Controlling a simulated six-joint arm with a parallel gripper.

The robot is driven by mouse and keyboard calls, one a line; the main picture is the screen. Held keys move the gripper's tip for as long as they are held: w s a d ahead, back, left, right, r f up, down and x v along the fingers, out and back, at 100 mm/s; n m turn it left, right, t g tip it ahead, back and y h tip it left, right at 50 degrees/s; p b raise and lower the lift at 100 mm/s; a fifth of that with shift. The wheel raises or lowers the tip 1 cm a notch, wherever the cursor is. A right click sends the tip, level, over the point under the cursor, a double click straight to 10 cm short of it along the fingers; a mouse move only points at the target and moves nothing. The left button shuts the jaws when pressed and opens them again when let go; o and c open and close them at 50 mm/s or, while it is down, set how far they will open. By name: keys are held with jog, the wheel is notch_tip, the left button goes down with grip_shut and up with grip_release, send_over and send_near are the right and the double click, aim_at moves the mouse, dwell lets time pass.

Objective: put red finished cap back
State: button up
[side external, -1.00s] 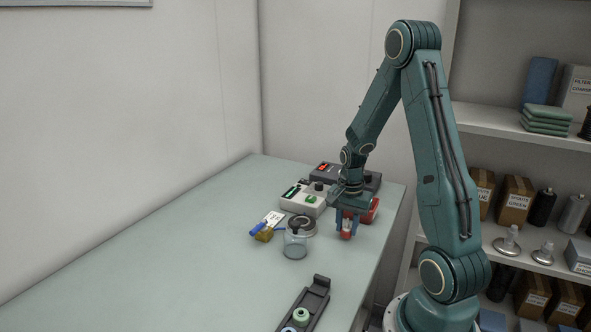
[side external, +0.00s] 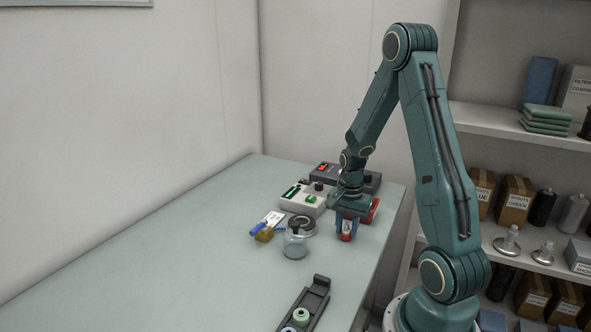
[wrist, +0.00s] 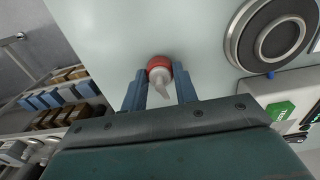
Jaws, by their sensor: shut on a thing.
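The red finished cap (side external: 346,237) has a red base and a pale nozzle, and stands near the right edge of the table. In the wrist view the cap (wrist: 159,64) sits between the tips of the two blue fingers, its nozzle pointing toward the palm. My gripper (side external: 347,229) points down over the cap and is shut on it. The cap appears to be at table level; its underside is hidden. A dark cap tray (side external: 320,286) lies in the foreground, with a green cap and a blue-and-white cap in it.
A clear jar (side external: 295,246) stands left of my gripper, with a round dark-topped fixture (side external: 302,225) close behind it. Behind them are a light control box (side external: 300,200) and a dark box with a red display (side external: 325,172). A yellow-and-blue item (side external: 264,234) lies left. The table's left side is clear.

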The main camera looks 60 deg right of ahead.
jog(key=o, duration=0.7)
jog(key=shift+o, duration=0.2)
jog(key=shift+r, duration=0.1)
jog(key=shift+r, duration=3.35)
